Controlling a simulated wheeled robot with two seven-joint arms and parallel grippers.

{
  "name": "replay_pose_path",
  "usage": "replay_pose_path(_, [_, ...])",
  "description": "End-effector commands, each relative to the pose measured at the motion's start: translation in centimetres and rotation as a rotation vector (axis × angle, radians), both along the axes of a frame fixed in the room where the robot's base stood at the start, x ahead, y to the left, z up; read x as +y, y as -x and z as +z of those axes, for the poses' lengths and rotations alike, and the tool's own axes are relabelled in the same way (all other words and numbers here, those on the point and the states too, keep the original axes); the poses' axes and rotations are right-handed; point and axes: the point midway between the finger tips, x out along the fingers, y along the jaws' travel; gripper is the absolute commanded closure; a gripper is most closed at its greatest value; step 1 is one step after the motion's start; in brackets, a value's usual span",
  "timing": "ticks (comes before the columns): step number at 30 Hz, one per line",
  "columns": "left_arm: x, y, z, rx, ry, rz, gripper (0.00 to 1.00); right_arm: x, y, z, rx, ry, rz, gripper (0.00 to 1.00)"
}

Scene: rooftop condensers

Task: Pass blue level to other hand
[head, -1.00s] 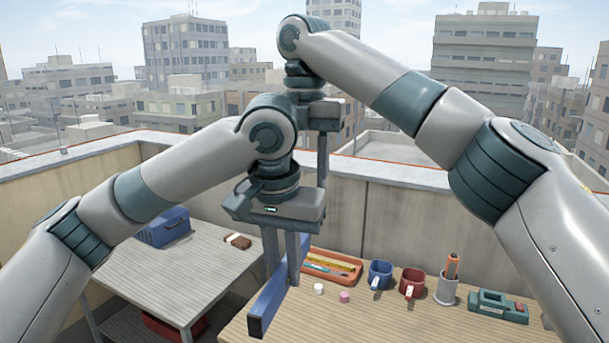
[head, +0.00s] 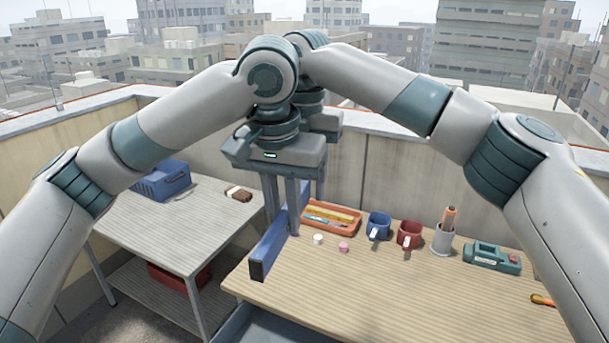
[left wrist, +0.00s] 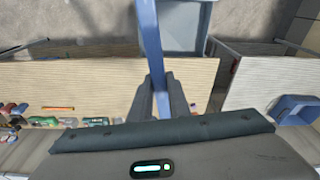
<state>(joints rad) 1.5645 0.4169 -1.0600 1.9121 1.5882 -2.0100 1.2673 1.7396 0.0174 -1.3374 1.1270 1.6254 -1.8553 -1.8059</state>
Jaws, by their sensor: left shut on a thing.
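The blue level (head: 268,254) is a long blue bar held in the air over the near left side of the wooden workbench. My left gripper (head: 283,225) is shut on it, with the fingers pointing down. In the left wrist view the level (left wrist: 150,32) runs between the fingers of my left gripper (left wrist: 160,92). My right gripper (head: 312,190) is just behind the left one, over the far part of the level. Its fingers are mostly hidden, so I cannot tell whether they touch the level.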

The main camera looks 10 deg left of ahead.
Motion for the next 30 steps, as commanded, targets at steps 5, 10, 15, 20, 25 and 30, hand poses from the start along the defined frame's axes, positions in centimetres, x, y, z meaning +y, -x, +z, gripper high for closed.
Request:
replay_pose_path(5, [0.01, -0.01, 0.02, -0.001, 0.000, 0.000, 1.00, 0.00, 0.00, 0.00, 0.000, 0.000, 0.000, 0.62])
replay_pose_path(10, [0.01, -0.01, 0.02, 0.000, 0.000, 0.000, 1.00, 0.00, 0.00, 0.02, 0.000, 0.000, 0.000, 0.98])
replay_pose_path(15, [0.00, -0.01, 0.03, 0.000, 0.000, 0.000, 0.65, 0.00, 0.00, 0.06, 0.000, -0.001, 0.000, 1.00])
replay_pose_path(20, [0.00, -0.01, 0.02, 0.000, 0.000, 0.000, 0.62, 0.01, 0.00, 0.06, 0.000, -0.001, 0.000, 1.00])
replay_pose_path(25, [0.00, 0.00, 0.06, 0.000, 0.000, 0.000, 0.62, 0.01, 0.00, 0.06, 0.000, -0.001, 0.000, 1.00])
replay_pose_path(30, [0.03, 0.04, 0.75, -0.003, 0.001, 0.000, 0.62, 0.01, 0.00, 0.07, 0.000, -0.001, 0.000, 1.00])
